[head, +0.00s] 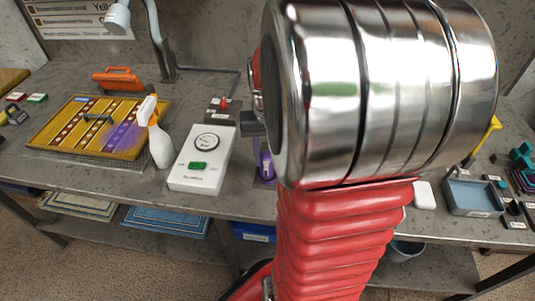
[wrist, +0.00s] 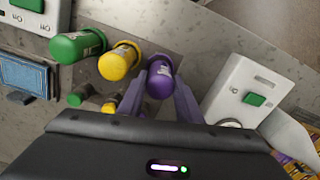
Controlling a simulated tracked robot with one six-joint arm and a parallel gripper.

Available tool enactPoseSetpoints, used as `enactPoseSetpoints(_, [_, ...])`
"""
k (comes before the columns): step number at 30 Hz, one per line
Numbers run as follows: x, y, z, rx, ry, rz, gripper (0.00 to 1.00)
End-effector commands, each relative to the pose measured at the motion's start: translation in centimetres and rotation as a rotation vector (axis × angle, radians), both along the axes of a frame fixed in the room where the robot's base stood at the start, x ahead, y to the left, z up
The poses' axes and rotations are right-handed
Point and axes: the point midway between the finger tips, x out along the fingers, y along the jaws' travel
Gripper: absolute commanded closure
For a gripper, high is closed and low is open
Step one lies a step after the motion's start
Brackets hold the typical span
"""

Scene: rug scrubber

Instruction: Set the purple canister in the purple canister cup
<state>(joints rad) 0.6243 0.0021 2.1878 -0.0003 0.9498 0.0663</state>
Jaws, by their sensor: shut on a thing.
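The purple canister (wrist: 159,84) is between the two fingers of my gripper (wrist: 164,76) in the wrist view, and the gripper is shut on it. In the head view the purple canister (head: 266,166) shows as a narrow purple strip just left of my arm, close to the bench top; the arm hides the rest. I cannot make out a separate purple canister cup. The canister and my gripper cover the spot below it, so I cannot tell whether the canister touches a cup.
Yellow (wrist: 119,61) and green (wrist: 78,46) canisters stand beside the purple one in the wrist view. A white gauge box (head: 203,160) with a green button is close on the other side. A spray bottle (head: 157,134) and a rug frame (head: 75,145) lie further left.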

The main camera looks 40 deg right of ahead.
Motion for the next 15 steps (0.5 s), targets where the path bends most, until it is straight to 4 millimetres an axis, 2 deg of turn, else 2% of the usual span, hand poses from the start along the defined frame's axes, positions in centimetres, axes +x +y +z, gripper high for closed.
enactPoseSetpoints(14, [0.04,0.00,-0.50,-0.001,-0.001,0.001,0.88])
enactPoseSetpoints(15, [0.05,0.01,-0.52,-0.001,-0.001,0.001,0.68])
